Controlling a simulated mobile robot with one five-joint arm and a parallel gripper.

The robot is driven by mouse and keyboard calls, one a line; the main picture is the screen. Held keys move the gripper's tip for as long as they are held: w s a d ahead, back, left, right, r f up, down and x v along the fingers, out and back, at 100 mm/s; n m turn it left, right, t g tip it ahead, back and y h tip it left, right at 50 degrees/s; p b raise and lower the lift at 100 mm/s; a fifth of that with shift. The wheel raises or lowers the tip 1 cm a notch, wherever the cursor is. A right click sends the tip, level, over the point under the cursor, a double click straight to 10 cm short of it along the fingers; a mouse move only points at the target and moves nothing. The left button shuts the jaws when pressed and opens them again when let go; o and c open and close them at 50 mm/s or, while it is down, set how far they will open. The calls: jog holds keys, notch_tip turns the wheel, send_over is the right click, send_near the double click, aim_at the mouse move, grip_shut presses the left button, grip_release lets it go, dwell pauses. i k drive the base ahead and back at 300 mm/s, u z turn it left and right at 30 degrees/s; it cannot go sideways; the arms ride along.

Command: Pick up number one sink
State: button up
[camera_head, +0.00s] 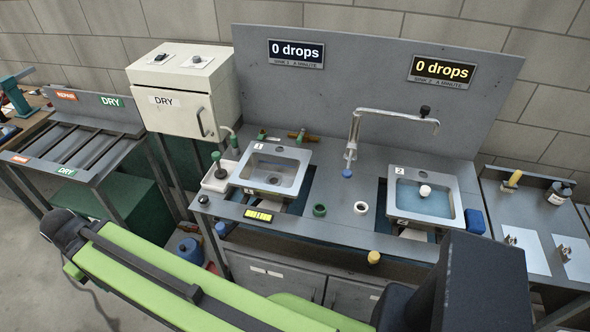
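The number one sink (297,153) is a grey metal basin with a small "1" label at its back left corner. It sits raised and slightly tilted over an opening in the left part of the grey bench. A number two sink (455,206), labelled "2", sits over a second opening to the right and has a white round piece in its basin. My green and black arm crosses the foreground below the bench. My gripper's fingers do not show, and nothing is seen touching the number one sink.
A tall faucet (352,138) stands between the sinks. A green-handled plunger-like tool (217,168) stands just left of the number one sink. Small rings (319,210) lie on the bench front. A white DRY cabinet (184,92) and a slatted rack (75,150) are at left.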

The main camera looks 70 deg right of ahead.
aim_at(263, 172)
jog(key=z, duration=0.35)
jog(key=i, duration=1)
jog(key=z, duration=0.05)
